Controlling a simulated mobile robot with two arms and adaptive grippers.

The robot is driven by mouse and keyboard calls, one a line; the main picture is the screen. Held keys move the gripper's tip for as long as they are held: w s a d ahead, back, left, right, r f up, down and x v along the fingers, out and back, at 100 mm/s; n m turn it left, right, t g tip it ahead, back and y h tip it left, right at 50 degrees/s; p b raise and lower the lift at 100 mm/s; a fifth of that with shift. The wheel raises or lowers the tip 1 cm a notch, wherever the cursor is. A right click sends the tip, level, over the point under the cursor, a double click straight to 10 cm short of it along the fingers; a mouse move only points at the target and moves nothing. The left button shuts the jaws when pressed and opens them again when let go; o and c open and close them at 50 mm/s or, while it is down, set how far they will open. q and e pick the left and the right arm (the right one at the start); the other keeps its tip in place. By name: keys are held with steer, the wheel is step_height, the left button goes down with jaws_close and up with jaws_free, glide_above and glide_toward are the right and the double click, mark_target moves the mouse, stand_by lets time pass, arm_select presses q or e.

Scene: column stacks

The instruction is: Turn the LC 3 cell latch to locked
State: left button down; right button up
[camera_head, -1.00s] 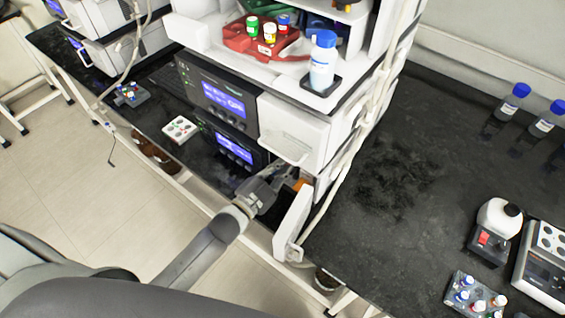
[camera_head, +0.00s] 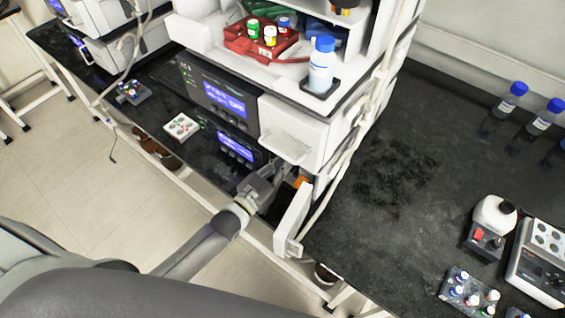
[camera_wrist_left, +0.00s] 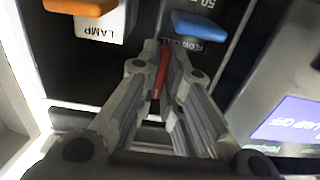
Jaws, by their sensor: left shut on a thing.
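The LC 3 stack's dark module (camera_head: 215,92) stands above an open bay with a white door (camera_head: 292,220) swung outward. My left gripper (camera_head: 277,178) reaches into this bay. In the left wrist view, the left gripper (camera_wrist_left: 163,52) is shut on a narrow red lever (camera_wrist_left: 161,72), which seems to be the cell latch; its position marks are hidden. A blue handle (camera_wrist_left: 199,26) labelled as the flow cell is just beyond the fingertips to the right. An orange handle (camera_wrist_left: 80,5) labelled LAMP is at upper left. My right gripper is out of view.
A white drawer front (camera_head: 288,143) overhangs the bay. A bottle with a blue cap (camera_head: 321,65) and a red tray (camera_head: 246,44) of vials stand on top. Tubing runs down the stack's right side.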

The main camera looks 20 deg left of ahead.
arm_select(q)
steer(key=shift+f, duration=0.15)
stand_by(0.3)
steer(key=c, duration=1.6)
jaws_free()
steer(key=v, duration=1.2)
